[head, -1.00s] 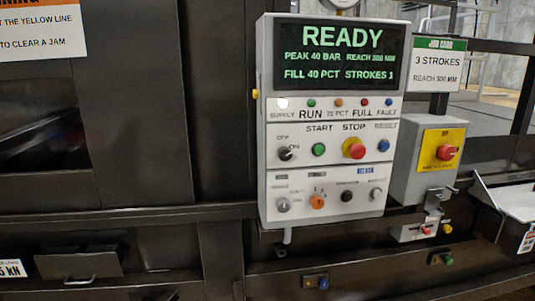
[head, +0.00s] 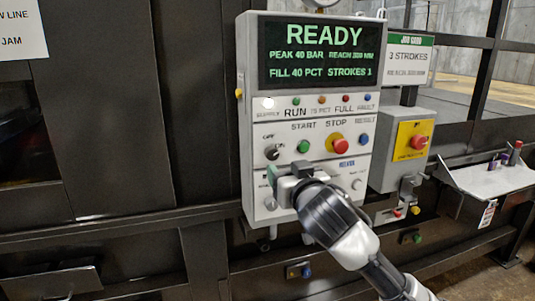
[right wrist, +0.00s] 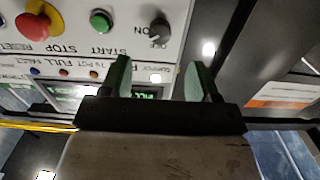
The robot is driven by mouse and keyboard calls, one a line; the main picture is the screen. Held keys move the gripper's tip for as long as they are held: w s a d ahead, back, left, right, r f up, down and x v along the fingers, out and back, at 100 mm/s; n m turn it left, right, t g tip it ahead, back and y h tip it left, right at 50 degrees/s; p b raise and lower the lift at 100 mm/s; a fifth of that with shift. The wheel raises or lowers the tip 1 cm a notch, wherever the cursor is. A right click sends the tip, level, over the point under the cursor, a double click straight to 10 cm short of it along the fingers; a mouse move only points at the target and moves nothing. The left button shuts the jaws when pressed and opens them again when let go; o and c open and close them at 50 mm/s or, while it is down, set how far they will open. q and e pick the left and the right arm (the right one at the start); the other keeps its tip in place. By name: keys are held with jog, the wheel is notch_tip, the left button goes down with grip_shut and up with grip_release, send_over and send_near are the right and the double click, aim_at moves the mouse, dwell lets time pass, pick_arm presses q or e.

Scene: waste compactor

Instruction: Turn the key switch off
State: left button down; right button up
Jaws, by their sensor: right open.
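The key switch (head: 272,153) is a black round knob with OFF and ON labels, on the left of the white control panel (head: 244,125). It also shows near the top of the right wrist view (right wrist: 159,32), where the panel appears upside down. Its exact setting is too small to tell. My right gripper (head: 280,174) is in front of the panel, just below the key switch in the head view. Its green-padded fingers are open and apart in the right wrist view (right wrist: 160,78), with nothing between them. My left gripper is not in view.
The green START button (head: 303,146) and red STOP button (head: 335,142) sit right of the key switch. A red knob on a yellow plate (head: 413,142) is on a box to the right. The screen (head: 318,55) reads READY. A shelf (head: 489,182) stands at far right.

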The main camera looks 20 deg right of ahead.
aim_at(274, 156)
jog(key=w+p, duration=0.3)
jog(key=w, duration=0.5)
jog(key=shift+w+a, duration=0.15)
jog(key=shift+w, duration=0.6)
jog(key=c, duration=0.9)
